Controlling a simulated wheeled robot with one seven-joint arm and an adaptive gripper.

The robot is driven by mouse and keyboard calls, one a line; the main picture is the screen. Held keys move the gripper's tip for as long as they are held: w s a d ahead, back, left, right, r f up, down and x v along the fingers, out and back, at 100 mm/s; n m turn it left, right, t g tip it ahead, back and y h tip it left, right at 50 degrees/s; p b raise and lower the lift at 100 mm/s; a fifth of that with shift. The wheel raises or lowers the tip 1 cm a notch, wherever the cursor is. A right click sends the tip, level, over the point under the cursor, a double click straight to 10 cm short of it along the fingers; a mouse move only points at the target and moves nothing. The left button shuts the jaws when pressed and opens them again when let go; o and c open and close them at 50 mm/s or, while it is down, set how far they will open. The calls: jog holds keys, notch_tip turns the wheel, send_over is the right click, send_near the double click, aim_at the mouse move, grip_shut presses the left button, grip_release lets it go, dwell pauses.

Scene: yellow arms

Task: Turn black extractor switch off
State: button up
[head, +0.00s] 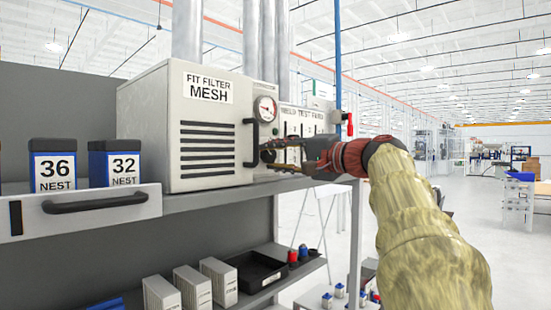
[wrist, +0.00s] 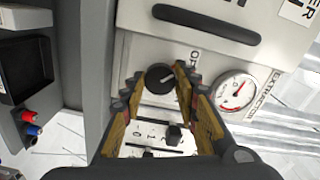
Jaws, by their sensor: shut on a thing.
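The black extractor switch (wrist: 160,77) is a round knob with a pale mark, on the pale front panel of the extractor in the wrist view. Partly readable lettering is printed on the panel close by. My gripper (wrist: 157,82) has one yellow-brown finger on each side of the knob, and it is shut on it. The knob cannot be made out clearly there behind the fingers.
A round gauge (wrist: 236,93) and a black handle (wrist: 207,23) sit close to the knob. Two small black slider knobs (wrist: 174,134) lie between my fingers. Blue NEST boxes (head: 114,163) stand left of the extractor on the shelf.

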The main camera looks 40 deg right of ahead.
jog(key=o, duration=1.1)
jog(key=shift+o, duration=0.3)
jog(key=s, duration=1.2)
jog(key=shift+d, duration=0.45)
jog(key=shift+w+f, duration=0.1)
